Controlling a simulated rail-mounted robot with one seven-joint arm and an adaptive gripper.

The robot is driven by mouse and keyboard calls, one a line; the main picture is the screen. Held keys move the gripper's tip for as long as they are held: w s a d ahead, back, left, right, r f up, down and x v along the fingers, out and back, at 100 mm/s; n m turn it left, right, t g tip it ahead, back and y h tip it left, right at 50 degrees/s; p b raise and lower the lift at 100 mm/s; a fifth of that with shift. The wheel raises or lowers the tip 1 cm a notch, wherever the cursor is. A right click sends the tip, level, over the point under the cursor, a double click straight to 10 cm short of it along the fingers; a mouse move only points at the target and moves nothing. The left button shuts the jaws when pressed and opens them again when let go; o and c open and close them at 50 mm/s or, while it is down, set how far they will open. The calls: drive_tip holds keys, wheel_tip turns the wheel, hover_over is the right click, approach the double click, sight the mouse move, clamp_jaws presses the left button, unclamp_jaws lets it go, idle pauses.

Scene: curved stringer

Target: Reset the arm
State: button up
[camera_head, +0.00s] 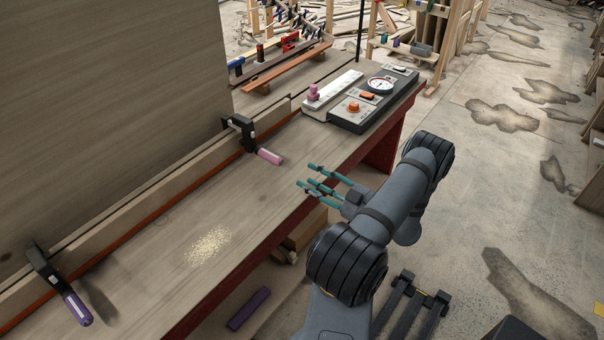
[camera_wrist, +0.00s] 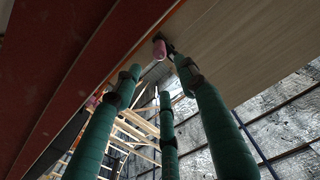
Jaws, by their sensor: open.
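My gripper (camera_head: 316,182) has teal fingers and is open and empty. In the head view it hangs beside the front edge of the wooden workbench (camera_head: 170,225), pointing left towards it. My grey arm (camera_head: 400,195) is bent, with its elbow at the upper right of the gripper. In the wrist view the spread fingers (camera_wrist: 160,95) reach up the picture with nothing between them. The bench's red underside (camera_wrist: 60,60) fills the left of that view, close to the fingers.
A pink-handled clamp (camera_head: 268,156) and a purple-handled clamp (camera_head: 75,305) sit along the bench's back fence. A control panel (camera_head: 372,100) with orange knobs stands at the far end. Sawdust (camera_head: 209,245) lies on the bench. The concrete floor (camera_head: 480,200) at right is mostly clear.

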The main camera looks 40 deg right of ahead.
sight(281, 162)
drive_tip(key=shift+s, duration=0.2)
drive_tip(key=w, duration=0.4)
drive_tip(key=w+a, duration=0.1)
drive_tip(key=w, duration=0.6)
drive_tip(key=shift+w+a, duration=0.35)
drive_tip(key=shift+w, duration=0.15)
